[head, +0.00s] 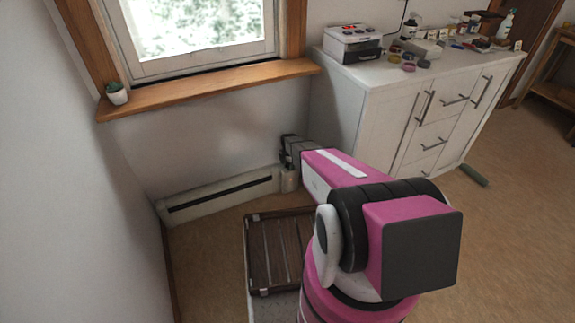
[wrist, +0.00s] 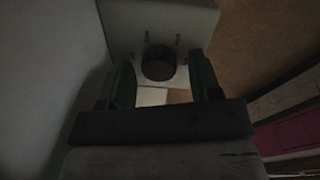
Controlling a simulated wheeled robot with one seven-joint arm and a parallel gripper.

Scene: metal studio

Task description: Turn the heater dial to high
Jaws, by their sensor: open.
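The baseboard heater (head: 222,195) is a long, low, pale unit with a dark slot, along the wall under the window. Its right end box (head: 289,180) shows beside my gripper (head: 290,146) in the head view. In the wrist view the dark round dial (wrist: 158,63) sits on the pale heater box (wrist: 160,17), with small marks around it too blurred to read. My gripper (wrist: 162,88) is open, with one finger on each side of the dial and a gap to each. Whether the fingertips reach down to the dial's depth I cannot tell.
A window sill (head: 208,88) with a small potted plant (head: 117,93) is above the heater. A white cabinet (head: 405,110) with several items on top stands to the right. A dark slatted rack (head: 276,250) is on the floor in front.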

